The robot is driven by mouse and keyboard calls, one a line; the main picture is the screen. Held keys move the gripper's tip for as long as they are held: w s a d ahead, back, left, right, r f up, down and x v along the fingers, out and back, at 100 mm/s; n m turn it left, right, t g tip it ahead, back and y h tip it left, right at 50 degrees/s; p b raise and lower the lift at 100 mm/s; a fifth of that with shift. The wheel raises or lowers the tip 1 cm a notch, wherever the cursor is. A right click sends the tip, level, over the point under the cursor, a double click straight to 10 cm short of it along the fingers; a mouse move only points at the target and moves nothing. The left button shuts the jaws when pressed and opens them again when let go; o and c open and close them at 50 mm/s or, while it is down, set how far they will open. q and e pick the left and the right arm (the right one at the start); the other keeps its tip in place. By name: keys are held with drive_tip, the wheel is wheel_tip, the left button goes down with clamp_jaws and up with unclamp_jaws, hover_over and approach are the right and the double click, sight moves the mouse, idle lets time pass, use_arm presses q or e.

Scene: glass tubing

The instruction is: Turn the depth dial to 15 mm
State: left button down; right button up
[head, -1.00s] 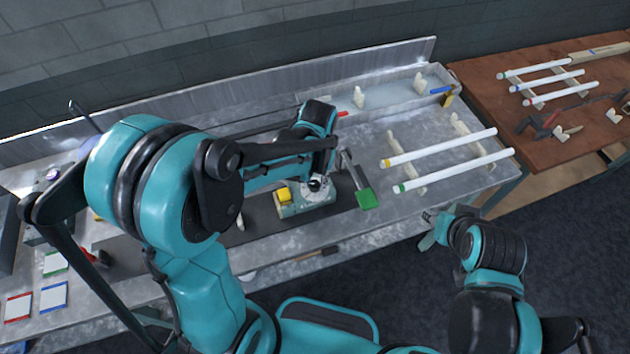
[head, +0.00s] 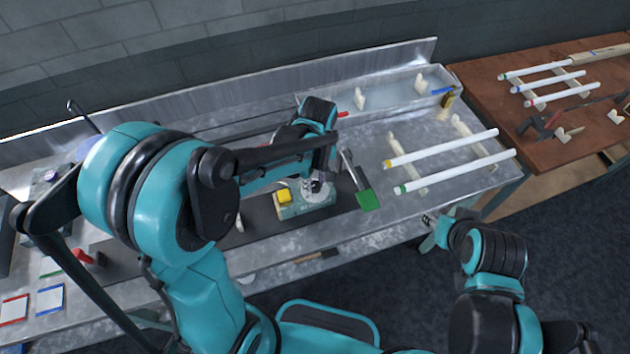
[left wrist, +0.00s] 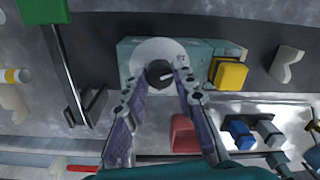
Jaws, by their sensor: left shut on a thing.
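The depth dial is a dark round knob (left wrist: 158,73) on a pale disc (left wrist: 150,48), on top of a grey-green block (head: 295,208) with a yellow part (head: 284,196). My left gripper (head: 317,186) is over this block. In the left wrist view its two fingers (left wrist: 156,82) close on the knob from both sides. A light pointer on the knob points right; small marks show on the disc near it, but I cannot read the values. The fingers and wrist partly hide the dial in the head view. My right gripper (head: 430,231) is empty, fingers apart, off the bench's front edge.
A green-ended lever (head: 367,200) stands just right of the dial block. Two white tubes (head: 445,150) lie on supports farther right. A shallow tray (head: 385,98) is at the back. Red and blue parts (left wrist: 240,132) sit close to the left fingers.

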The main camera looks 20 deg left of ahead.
sight(316, 184)
use_arm(q)
drive_tip(key=shift+n, duration=0.5)
idle(0.3)
drive_tip(key=c, duration=1.2)
unclamp_jaws()
drive_tip(key=shift+r, duration=0.1)
wheel_tip(316, 184, up, 12)
drive_tip(key=shift+w, duration=0.1)
